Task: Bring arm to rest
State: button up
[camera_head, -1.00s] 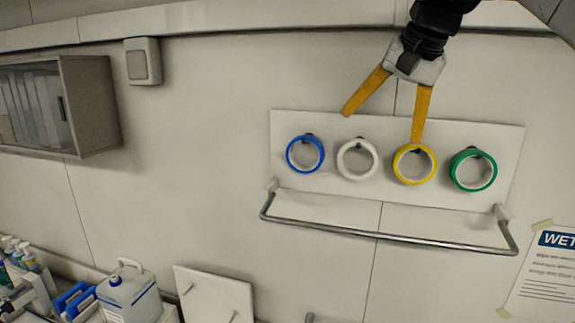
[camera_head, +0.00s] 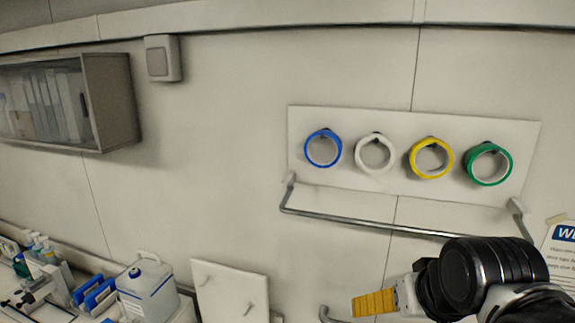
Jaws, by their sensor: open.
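My gripper (camera_head: 375,303) is at the lower right of the head view, seen from the side, with its yellow fingers pointing left. It is open, and I see nothing between its fingers. My dark arm links fill the lower right corner. The gripper is below the wall board and its metal rail, apart from the tape rolls.
A white wall board (camera_head: 300,120) holds a blue roll (camera_head: 309,153), a white roll (camera_head: 360,162), a yellow roll (camera_head: 414,167) and a green roll (camera_head: 469,175). A metal rail (camera_head: 340,217) runs below. A cabinet (camera_head: 110,100) hangs left; a white canister (camera_head: 150,290) stands lower left.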

jog(key=s+f+b, duration=0.2)
jog(key=f+b, duration=1.5)
jog(key=f, duration=0.3)
jog(key=s+f+b, duration=0.2)
jog(key=f+b, duration=1.5)
jog(key=f, duration=0.4)
jog(key=shift+a+n, duration=0.15)
jog(key=shift+n, duration=0.15)
jog(key=shift+f, duration=0.1)
